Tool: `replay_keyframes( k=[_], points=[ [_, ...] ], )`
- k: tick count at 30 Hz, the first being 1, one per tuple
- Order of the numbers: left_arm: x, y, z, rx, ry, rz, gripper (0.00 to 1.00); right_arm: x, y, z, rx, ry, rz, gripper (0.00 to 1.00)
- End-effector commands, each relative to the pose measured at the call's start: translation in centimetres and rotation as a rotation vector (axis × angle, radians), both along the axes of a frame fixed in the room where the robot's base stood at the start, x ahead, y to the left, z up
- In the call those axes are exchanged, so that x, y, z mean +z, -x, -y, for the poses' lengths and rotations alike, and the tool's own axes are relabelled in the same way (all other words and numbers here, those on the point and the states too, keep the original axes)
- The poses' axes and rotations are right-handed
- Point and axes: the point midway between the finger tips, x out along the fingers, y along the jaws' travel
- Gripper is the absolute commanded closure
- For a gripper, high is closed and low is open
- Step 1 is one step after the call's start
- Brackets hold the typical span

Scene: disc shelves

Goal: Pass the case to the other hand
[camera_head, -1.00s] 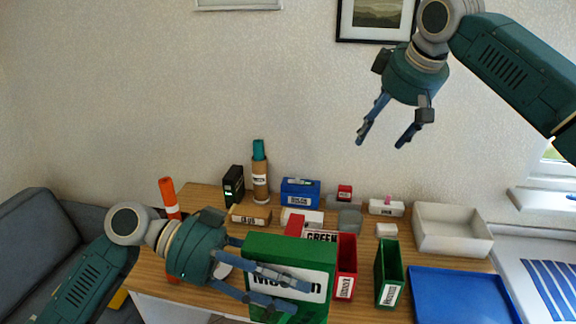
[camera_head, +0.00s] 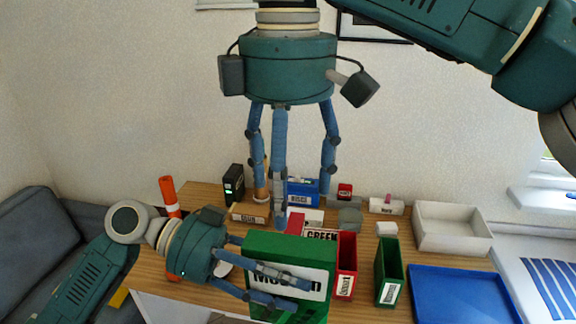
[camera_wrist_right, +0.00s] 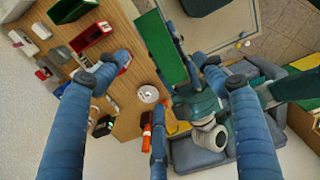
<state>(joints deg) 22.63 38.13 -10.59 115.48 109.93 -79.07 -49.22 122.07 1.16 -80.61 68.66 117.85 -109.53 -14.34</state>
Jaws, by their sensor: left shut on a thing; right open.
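The case is a green box (camera_head: 290,249) with a white label, held upright in front of the desk's near edge. My left gripper (camera_head: 285,290) is shut on the case, with its blue fingers across the labelled face. The case also shows in the right wrist view (camera_wrist_right: 161,47), seen edge-on from above, with my left gripper beside it. My right gripper (camera_head: 290,185) is open and empty, its fingers pointing down above the case and apart from it. In the right wrist view its fingers (camera_wrist_right: 155,80) are spread wide, with the case between and beyond them.
The wooden desk (camera_head: 215,200) holds a red holder (camera_head: 346,266), a green holder (camera_head: 388,270), a blue tray (camera_head: 460,295), a white bin (camera_head: 450,228) and a blue box (camera_head: 303,190). An orange tube (camera_head: 168,192) stands at the left. A grey sofa (camera_head: 50,230) is further left.

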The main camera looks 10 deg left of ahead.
Motion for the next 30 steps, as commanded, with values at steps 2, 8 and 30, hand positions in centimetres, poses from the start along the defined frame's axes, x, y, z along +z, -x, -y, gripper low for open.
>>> replay_keyframes(
  k=[2,8,30],
  points=[
    [0.1,0.0,0.0,0.001,0.002,0.001,0.90,-1.6,0.0,0.1,-0.001,0.002,-0.001,0.30],
    [0.1,0.0,0.0,0.001,0.002,0.001,0.90,-5.4,-0.1,0.1,-0.002,0.001,0.000,0.30],
    [0.1,0.0,0.0,0.001,0.002,0.001,0.90,-9.3,-0.1,0.0,-0.003,-0.003,0.001,0.46]
  ],
)
